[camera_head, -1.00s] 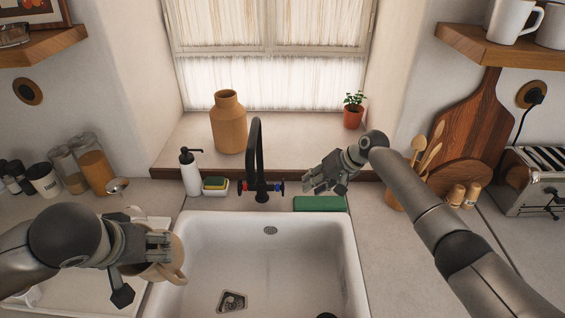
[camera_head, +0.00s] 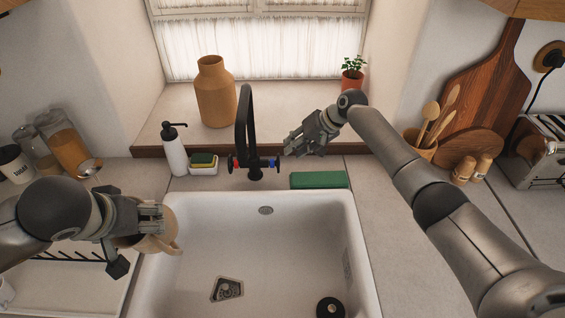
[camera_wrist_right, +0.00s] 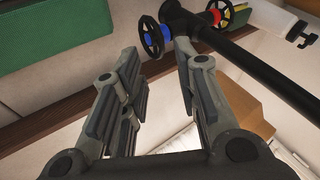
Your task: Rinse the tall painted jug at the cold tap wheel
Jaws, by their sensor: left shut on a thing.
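The jug (camera_head: 168,240) is tan with a looped handle. It is partly hidden behind my left gripper (camera_head: 152,218), which is shut on it at the sink's left edge. The black tap (camera_head: 243,125) stands behind the sink, with a red-marked wheel on the left and the blue-marked cold tap wheel (camera_head: 277,163) on the right. My right gripper (camera_head: 292,148) is open and empty, just right of and above the cold wheel. In the right wrist view, the blue-hubbed wheel (camera_wrist_right: 152,37) shows beyond the spread fingers (camera_wrist_right: 158,55). I see no contact with it.
A tan vase (camera_head: 215,95) and potted plant (camera_head: 353,75) stand on the sill. A dish rack (camera_head: 70,258) lies left.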

